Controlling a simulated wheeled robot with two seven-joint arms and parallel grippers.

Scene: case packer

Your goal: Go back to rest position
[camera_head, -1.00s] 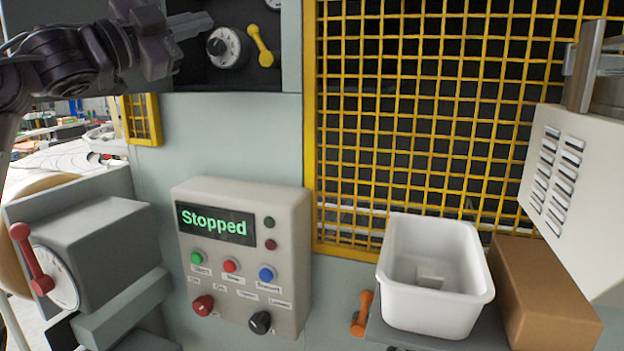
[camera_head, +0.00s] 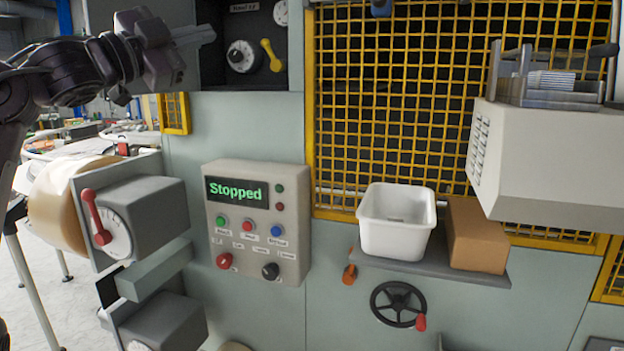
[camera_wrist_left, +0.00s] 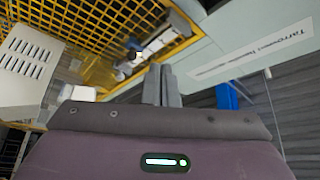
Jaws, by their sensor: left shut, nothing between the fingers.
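My left gripper (camera_head: 192,36) is at the upper left of the head view, with its arm coming in from the left. Its fingers are shut with nothing between them, and they point right, in front of the dark recessed panel with a dial (camera_head: 241,56) and a yellow handle (camera_head: 271,55). I cannot tell whether they touch anything. In the left wrist view the two closed fingers (camera_wrist_left: 161,86) stand side by side. My right gripper is not in view.
A control box (camera_head: 257,222) reading "Stopped" is on the wall below. A grey box with a red lever (camera_head: 96,217) is at left. A white bin (camera_head: 397,222) and a brown carton (camera_head: 476,236) sit on a shelf, above a handwheel (camera_head: 398,304). Yellow mesh (camera_head: 400,100) stands behind.

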